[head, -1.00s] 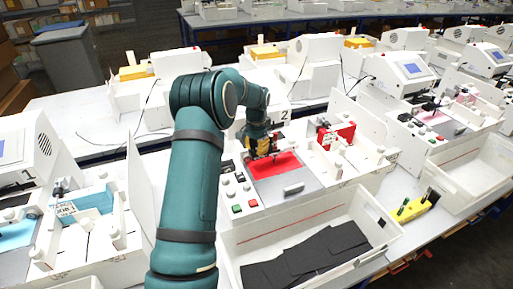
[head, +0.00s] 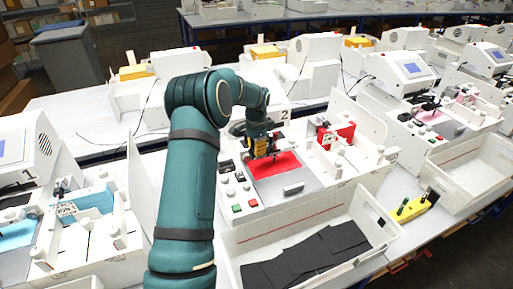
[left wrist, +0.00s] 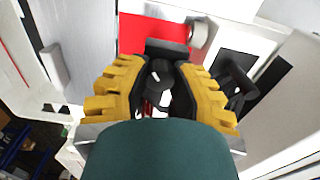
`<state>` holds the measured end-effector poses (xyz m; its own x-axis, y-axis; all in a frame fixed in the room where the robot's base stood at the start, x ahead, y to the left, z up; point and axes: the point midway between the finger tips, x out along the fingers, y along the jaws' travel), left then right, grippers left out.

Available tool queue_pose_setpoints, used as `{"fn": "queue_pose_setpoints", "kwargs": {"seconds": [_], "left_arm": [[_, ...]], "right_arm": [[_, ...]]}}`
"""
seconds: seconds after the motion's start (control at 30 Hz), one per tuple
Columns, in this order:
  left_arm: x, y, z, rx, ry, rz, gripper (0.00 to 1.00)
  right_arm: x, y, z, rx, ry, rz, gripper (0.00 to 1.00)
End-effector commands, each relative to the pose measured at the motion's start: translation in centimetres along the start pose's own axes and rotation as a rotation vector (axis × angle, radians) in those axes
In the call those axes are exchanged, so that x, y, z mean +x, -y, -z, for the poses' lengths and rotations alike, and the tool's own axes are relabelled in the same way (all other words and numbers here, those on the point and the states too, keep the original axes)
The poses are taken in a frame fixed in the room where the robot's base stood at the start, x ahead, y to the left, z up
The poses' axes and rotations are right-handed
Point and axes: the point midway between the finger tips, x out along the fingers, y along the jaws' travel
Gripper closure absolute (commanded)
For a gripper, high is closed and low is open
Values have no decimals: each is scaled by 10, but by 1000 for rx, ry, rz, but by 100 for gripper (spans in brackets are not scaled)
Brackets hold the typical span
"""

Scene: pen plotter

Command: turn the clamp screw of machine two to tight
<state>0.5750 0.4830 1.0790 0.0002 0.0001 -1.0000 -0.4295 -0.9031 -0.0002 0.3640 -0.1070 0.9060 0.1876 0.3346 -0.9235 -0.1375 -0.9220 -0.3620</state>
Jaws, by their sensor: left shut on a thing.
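Machine two, with a "2" on its white housing (head: 285,114), stands in the middle of the head view. A red sheet (head: 280,163) lies on its grey bed. My left gripper (head: 262,154) reaches down over the far left part of the bed. In the left wrist view its yellow-and-black fingers (left wrist: 160,90) are shut on a round black knob, the clamp screw (left wrist: 160,77), which has a white mark on top. In the head view the gripper hides the screw. My right gripper is in neither view.
A white bin with black sheets (head: 385,235) stands in front of machine two. Red and green buttons (head: 243,206) sit at the bed's left front. A yellow holder (head: 413,209) lies to the right. Machine one (head: 25,160) stands at left, another machine at right.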

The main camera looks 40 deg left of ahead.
Motion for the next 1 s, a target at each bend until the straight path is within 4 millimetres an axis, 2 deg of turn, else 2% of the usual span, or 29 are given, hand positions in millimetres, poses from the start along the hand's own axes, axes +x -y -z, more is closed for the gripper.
{"fn": "queue_pose_setpoints", "kwargs": {"seconds": [0.17,0.2,0.27,0.3,0.67,0.87,1.0], "left_arm": [[1,0,-1,0,2,-1,100],[1,0,-1,0,2,-1,67],[1,0,-1,0,2,-1,46],[1,0,-1,-1,2,-1,41],[-4,0,0,-1,0,1,41],[-32,1,0,-1,-2,3,41],[-62,0,0,-1,-2,3,41]], "right_arm": [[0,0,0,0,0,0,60],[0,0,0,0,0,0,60],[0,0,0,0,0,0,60],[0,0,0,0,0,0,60],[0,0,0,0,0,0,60],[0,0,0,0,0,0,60],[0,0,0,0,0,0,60]]}}
